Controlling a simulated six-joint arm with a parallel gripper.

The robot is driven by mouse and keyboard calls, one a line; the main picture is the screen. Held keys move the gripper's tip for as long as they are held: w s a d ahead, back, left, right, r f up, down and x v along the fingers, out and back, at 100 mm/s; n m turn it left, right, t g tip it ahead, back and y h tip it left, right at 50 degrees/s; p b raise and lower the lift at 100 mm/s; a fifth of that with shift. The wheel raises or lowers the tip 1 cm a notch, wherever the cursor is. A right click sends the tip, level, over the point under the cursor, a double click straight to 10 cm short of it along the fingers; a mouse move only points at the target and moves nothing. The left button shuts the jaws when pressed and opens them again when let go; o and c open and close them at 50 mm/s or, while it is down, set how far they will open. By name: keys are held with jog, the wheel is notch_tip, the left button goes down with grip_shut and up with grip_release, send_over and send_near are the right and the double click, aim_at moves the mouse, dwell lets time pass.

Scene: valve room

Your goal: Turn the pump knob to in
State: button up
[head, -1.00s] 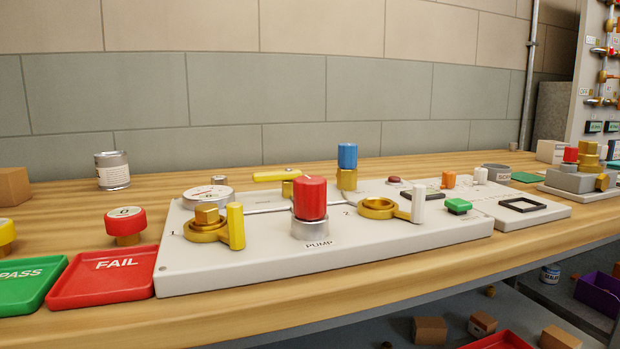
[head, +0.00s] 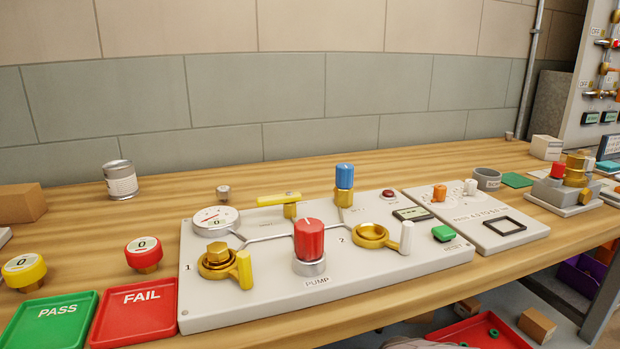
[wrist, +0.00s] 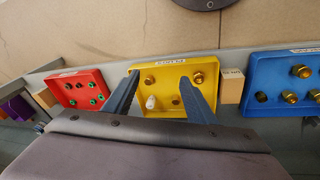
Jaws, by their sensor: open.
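The pump knob (head: 309,239) is a red cylinder on a silver collar, upright at the front middle of the white panel (head: 400,262). The word PUMP is printed in front of it. A small pale mark shows on its top; I cannot read any in or out marking. My gripper (wrist: 159,78) shows only in the wrist view, with its two dark fingers apart and nothing held. The fingers point toward a yellow tray (wrist: 178,67) of small fittings, and the pump knob is not in that view.
Beside the knob stand valve 1 with a yellow handle (head: 245,270), valve 2 with a white handle (head: 407,237) and a blue-capped fitting (head: 344,177). A gauge (head: 214,219) sits behind. PASS (head: 30,335) and FAIL (head: 112,333) trays lie left. The back of the bench is mostly clear.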

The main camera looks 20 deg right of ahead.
jog(key=s+d+r+n+g+p, duration=0.1)
jog(key=s+d+r+p, duration=0.15)
jog(key=r+p, duration=0.6)
jog(key=s+d+r+n+g+p, duration=0.15)
jog(key=s+r+p, duration=0.25)
jog(key=r+p, duration=0.45)
jog(key=s+d+r+g+p, duration=0.1)
jog(key=s+d+r+p, duration=0.25)
jog(key=r+p, duration=0.5)
notch_tip(320, 180, up, 22)
jog(key=n+t+y+p, duration=0.2)
jog(key=n+p, duration=0.8)
jog(key=p, duration=1)
send_over(310, 224)
jog(key=shift+s+d+r, duration=0.15)
jog(key=shift+a, duration=0.2)
jog(key=shift+f+p, duration=0.5)
jog(key=shift+f, duration=3.15)
